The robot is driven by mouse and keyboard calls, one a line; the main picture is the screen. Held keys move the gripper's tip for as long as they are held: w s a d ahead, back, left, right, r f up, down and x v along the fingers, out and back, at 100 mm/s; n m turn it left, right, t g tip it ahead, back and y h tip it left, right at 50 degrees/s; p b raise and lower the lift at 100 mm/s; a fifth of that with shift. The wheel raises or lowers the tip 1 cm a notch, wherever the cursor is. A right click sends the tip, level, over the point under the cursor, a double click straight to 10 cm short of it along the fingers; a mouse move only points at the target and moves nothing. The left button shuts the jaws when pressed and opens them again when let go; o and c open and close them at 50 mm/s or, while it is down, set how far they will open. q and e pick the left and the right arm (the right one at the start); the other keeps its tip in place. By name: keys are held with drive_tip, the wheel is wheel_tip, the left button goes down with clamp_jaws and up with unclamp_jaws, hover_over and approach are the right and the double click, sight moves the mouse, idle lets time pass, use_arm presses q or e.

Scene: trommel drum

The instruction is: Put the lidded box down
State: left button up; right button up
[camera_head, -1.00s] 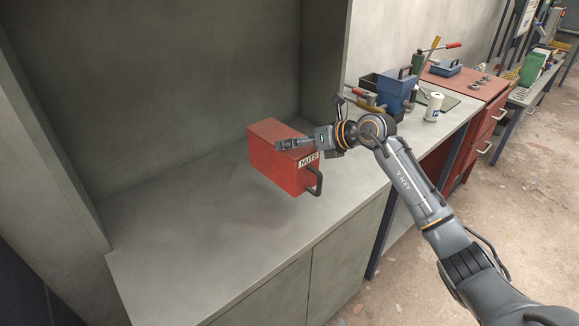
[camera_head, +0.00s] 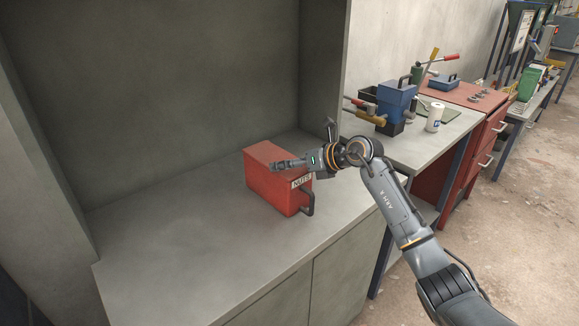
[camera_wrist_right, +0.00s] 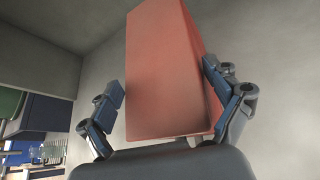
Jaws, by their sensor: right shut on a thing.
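The lidded box (camera_head: 270,180) is red, with a NUTS label and a dark handle on its front end. It is upright over the grey counter (camera_head: 190,255) in the alcove, with its underside at or very near the surface; I cannot tell if it touches. My right gripper (camera_head: 285,164) reaches it from the right and is shut on its upper part. In the right wrist view the red box (camera_wrist_right: 155,60) sits between both fingers. My left gripper is not in view.
The alcove's back wall and side panels enclose the counter. The counter is bare left of and in front of the box. To the right, a bench holds a blue box (camera_head: 396,98), a white canister (camera_head: 434,117) and tools. A red cabinet (camera_head: 468,125) stands beyond.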

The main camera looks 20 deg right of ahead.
drive_tip(key=o, duration=1.5)
drive_tip(key=shift+f, duration=0.1)
drive_tip(key=shift+o, duration=0.2)
drive_tip(key=shift+r, duration=0.2)
drive_tip(key=shift+s+d, duration=0.2)
drive_tip(key=b+v, duration=0.1)
drive_tip(key=v, duration=1)
drive_tip(key=shift+s+r, duration=0.15)
drive_tip(key=shift+s, duration=0.05)
